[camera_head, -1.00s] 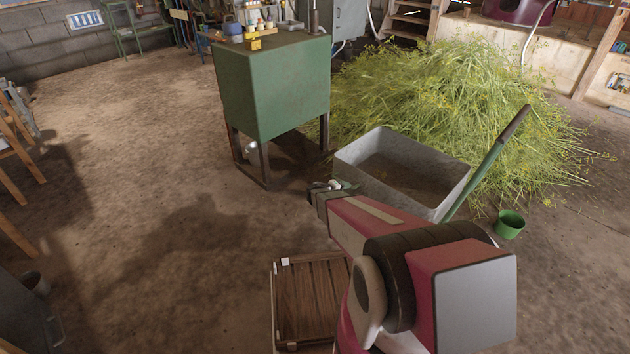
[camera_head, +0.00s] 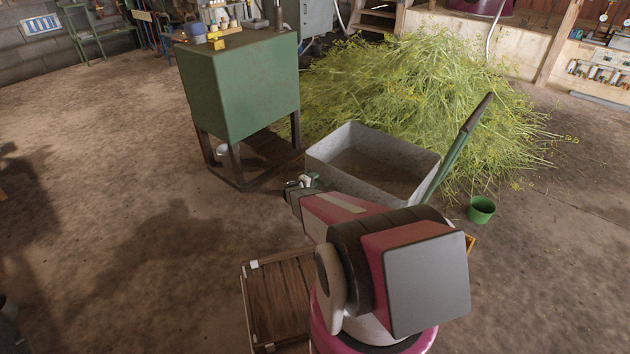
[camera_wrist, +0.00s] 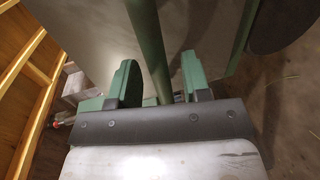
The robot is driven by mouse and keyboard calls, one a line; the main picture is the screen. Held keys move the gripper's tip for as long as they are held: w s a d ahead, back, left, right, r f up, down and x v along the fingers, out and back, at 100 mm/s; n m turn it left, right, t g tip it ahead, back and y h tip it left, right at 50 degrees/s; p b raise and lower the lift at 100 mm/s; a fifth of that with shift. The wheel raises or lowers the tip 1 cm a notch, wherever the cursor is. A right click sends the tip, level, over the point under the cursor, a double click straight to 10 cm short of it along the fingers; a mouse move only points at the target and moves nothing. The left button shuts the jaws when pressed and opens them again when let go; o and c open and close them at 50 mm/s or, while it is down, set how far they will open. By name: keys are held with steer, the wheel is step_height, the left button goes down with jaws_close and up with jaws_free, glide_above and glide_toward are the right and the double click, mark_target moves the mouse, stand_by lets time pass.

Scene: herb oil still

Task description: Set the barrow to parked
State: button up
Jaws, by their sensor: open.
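The barrow is a grey metal tub (camera_head: 335,160) on the floor, right of the green cabinet, with a long green handle (camera_head: 455,155) rising at its right side to a dark grip. My gripper (camera_head: 302,182) is low at the tub's near left corner in the head view, small and partly hidden by my arm. In the wrist view, my gripper (camera_wrist: 160,82) is open, with a green bar (camera_wrist: 148,40) of the barrow running between its two green fingers. I cannot tell whether the fingers touch it. A dark round part, perhaps the wheel (camera_wrist: 282,22), shows at top right.
A green cabinet (camera_head: 240,90) on legs stands left of the barrow. A heap of cut herbs (camera_head: 400,85) lies behind it. A green bucket (camera_head: 481,210) stands to the right. A slatted wooden crate (camera_head: 280,295) lies in front.

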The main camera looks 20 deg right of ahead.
steer(key=shift+w+d+f, duration=0.1)
steer(key=shift+w+d, duration=0.2)
steer(key=shift+d, duration=0.2)
jaws_close()
steer(key=w+a, duration=0.8)
steer(key=w, duration=0.4)
steer(key=shift+w+a, duration=0.2)
steer(key=shift+w, duration=0.05)
jaws_free()
steer(key=shift+s, duration=0.1)
